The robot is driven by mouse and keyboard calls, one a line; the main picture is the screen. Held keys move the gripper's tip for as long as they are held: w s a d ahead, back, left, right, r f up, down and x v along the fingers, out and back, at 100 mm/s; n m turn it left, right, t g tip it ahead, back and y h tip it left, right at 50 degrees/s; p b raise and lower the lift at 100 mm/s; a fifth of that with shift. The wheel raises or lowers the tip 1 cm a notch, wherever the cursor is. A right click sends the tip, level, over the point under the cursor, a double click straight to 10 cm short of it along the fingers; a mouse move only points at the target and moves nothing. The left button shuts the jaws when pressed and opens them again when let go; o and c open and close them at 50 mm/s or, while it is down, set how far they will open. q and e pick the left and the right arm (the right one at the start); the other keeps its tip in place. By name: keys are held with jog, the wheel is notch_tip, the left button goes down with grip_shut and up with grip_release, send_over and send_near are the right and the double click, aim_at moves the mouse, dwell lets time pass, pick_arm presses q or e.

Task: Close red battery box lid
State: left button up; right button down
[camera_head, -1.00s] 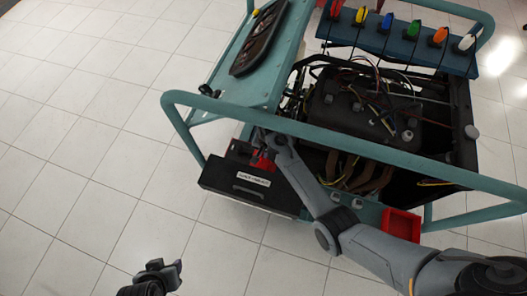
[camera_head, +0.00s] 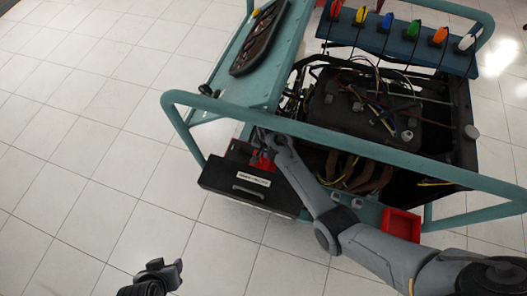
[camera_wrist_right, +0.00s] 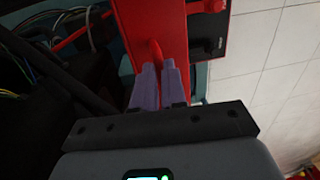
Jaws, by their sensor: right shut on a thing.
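The red battery box lid (camera_head: 262,161) shows as a small red patch at the front left corner of the teal frame, largely hidden by my right gripper (camera_head: 261,137) and arm. In the right wrist view, the red lid (camera_wrist_right: 147,17) fills the top centre. The fingers of my right gripper (camera_wrist_right: 155,85) are shut on a narrow red part of it. How far the lid is open cannot be told. My left gripper (camera_head: 165,272) hangs at the bottom left, away from the trainer; its jaw opening is unclear.
The teal tube rail (camera_head: 300,122) crosses just above my right gripper. An open red tray (camera_head: 402,225) is at the front right. The tiled floor at the left is clear.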

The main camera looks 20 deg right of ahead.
jog(key=shift+w+a+h+b, duration=0.3)
jog(key=shift+w+a, duration=0.2)
jog(key=shift+a, duration=0.05)
jog(key=w+a+f+b, duration=0.3)
jog(key=w+a+b, duration=0.6)
jog(key=b, duration=0.8)
jog(key=shift+w+a+g, duration=0.15)
jog(key=shift+a+g, duration=0.25)
jog(key=shift+a, duration=0.3)
jog(key=shift+r, duration=0.15)
jog(key=c, duration=1.5)
grip_release()
jog(key=o, duration=0.3)
jog(key=shift+w+a, duration=0.1)
jog(key=shift+a, duration=0.15)
jog(key=shift+d, duration=0.2)
